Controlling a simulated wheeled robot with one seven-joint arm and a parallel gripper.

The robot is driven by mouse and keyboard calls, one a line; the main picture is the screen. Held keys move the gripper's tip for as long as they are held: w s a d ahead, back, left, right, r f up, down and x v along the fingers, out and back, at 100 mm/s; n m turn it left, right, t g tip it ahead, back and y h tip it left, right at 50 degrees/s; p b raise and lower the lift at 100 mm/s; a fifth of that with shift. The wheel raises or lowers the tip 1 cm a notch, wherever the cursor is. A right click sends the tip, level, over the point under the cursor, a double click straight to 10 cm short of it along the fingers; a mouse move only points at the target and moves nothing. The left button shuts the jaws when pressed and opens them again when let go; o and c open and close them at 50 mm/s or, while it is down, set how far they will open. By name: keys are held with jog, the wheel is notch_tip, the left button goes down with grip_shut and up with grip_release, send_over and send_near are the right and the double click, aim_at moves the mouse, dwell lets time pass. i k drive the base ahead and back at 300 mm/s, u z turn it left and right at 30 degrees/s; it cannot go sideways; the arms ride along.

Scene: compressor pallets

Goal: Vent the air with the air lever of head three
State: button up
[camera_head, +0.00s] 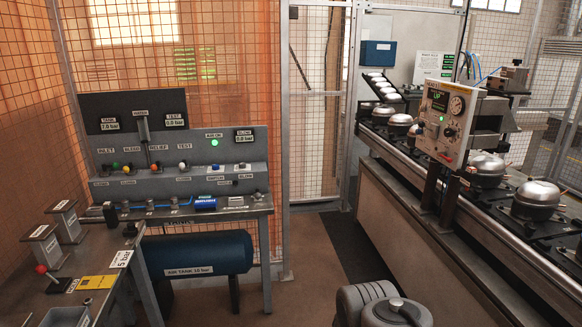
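A pale control box (440,125) stands on a post at the conveyor on the right. A grey test bench (180,185) at the left carries small coloured knobs under labels such as INLET, BLEED, RELIEF and TEST, and a lit green lamp (214,142) under AIR ON. Its readouts seem to show tank 7.0 bar, test 0.0 bar. My gripper is not in view.
Metal compressors (535,200) sit along the conveyor (440,195). A blue air tank (195,255) lies under the bench. A side table at the left holds a red-knobbed lever (41,269) and a yellow block (97,282). Dark floor between bench and conveyor is free. Mesh fencing stands behind.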

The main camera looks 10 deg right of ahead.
aim_at(445, 158)
jog(key=i, duration=1.15)
jog(key=z, duration=1.5)
